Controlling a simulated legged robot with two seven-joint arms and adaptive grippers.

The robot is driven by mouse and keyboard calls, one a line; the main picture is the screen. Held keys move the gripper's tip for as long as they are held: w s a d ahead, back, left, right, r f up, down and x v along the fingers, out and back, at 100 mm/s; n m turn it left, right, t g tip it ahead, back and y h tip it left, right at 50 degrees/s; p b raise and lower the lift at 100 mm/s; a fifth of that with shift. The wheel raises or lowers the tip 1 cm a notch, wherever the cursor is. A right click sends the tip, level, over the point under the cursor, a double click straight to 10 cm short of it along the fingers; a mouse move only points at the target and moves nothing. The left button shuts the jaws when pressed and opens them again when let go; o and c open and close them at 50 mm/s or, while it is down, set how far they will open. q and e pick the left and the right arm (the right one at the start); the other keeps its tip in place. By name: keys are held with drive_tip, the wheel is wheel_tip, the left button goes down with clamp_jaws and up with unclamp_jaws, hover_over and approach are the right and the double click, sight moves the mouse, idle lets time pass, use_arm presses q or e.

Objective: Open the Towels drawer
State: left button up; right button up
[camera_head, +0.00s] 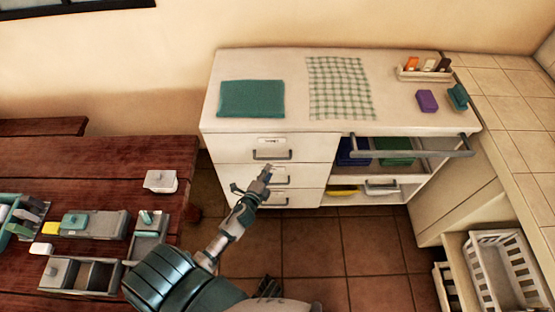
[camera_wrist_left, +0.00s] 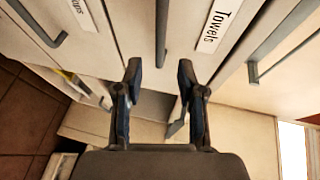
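The Towels drawer shows its label (camera_wrist_left: 218,25) and dark bar handle (camera_wrist_left: 162,35) in the left wrist view. In the head view it appears to be the middle drawer (camera_head: 308,176) of the white cabinet's left column, and it looks shut. My left gripper (camera_head: 254,184) is in front of this drawer and partly hides it and its handle. In the left wrist view the gripper (camera_wrist_left: 157,78) is open and empty, with the fingers apart and the handle ahead, in line with the gap. My right gripper is not clearly seen.
A red-brown table (camera_head: 100,165) with trays is at the left. White baskets (camera_head: 500,265) are at the right. Tiled floor (camera_head: 312,245) lies clear before the cabinet.

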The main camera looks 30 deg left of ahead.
sight(275, 159)
use_arm(q)
drive_tip(key=shift+b+x, duration=0.6)
drive_tip(key=shift+x, duration=3.75)
use_arm(e)
drive_tip(key=shift+w+d+r, duration=0.1)
drive_tip(key=shift+w+r, duration=0.05)
drive_tip(key=shift+r, duration=1.7)
use_arm(q)
drive_tip(key=shift+a+f, duration=0.1)
drive_tip(key=shift+a, duration=0.05)
clamp_jaws()
use_arm(e)
drive_tip(key=shift+a, duration=0.2)
